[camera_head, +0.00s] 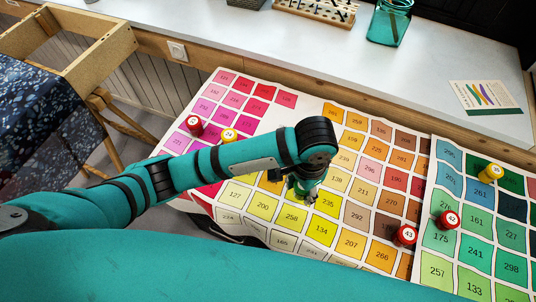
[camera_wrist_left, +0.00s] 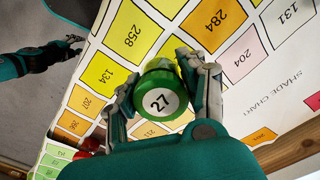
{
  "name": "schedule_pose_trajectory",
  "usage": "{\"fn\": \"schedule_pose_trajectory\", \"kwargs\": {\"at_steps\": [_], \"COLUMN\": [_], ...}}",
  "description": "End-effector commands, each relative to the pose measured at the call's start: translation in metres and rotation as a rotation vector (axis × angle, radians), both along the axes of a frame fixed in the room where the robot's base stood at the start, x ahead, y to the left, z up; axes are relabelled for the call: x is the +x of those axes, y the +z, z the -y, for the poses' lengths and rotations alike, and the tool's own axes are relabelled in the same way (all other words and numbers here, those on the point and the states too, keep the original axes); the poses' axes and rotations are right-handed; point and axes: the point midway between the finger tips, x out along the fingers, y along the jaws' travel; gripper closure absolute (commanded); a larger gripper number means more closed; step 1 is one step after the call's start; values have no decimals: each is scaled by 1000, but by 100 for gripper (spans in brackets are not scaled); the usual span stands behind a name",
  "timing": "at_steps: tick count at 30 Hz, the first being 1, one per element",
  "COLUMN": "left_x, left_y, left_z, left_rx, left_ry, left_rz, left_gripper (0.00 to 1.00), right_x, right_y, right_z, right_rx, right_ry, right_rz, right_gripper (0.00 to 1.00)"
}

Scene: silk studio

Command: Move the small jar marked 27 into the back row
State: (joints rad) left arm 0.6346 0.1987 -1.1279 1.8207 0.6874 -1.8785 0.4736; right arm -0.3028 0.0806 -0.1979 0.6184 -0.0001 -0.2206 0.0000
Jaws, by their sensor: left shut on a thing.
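The small green jar marked 27 (camera_wrist_left: 160,97) is between the fingers of my left gripper (camera_wrist_left: 163,84), its white numbered lid facing the wrist camera. In the head view my left gripper (camera_head: 306,192) is over the yellow part of the shade chart, and the wrist and fingers mostly hide the jar. I cannot tell whether the jar touches the chart. My right gripper (camera_wrist_left: 75,42) shows small and dark at the left of the wrist view; its fingers are too unclear to read. No marked back row is clear in the frames.
On the shade chart (camera_head: 290,160) stand red jar 43 (camera_head: 404,235), red jar 42 (camera_head: 448,219), a yellow jar (camera_head: 490,172), another yellow jar (camera_head: 228,136) and a red jar (camera_head: 194,124). A glass jar (camera_head: 388,22) stands on the white ledge (camera_head: 300,48) behind.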

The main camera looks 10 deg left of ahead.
Motion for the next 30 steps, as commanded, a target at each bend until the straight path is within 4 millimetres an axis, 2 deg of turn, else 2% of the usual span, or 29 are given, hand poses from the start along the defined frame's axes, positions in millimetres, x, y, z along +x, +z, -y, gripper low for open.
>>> {"fn": "schedule_pose_trajectory", "kwargs": {"at_steps": [9, 15, 23, 30], "left_x": [59, 87, 104, 104], "left_y": [-6, -10, -12, -45], "left_z": [-62, -90, -107, -108], "left_rx": [5, 3, 2, 1], "left_ry": [9, 6, 6, 3], "left_rz": [2, 1, 2, 0], "left_gripper": [91, 91, 91, 91], "right_x": [2, 3, 4, 4], "right_y": [11, 15, 18, 22], "right_z": [-1, -1, -1, -1], "right_rx": [2, 2, 2, 2], "right_ry": [4, 4, 3, 2], "right_rz": [5, 6, 6, 6], "right_gripper": [60, 60, 60, 60]}}
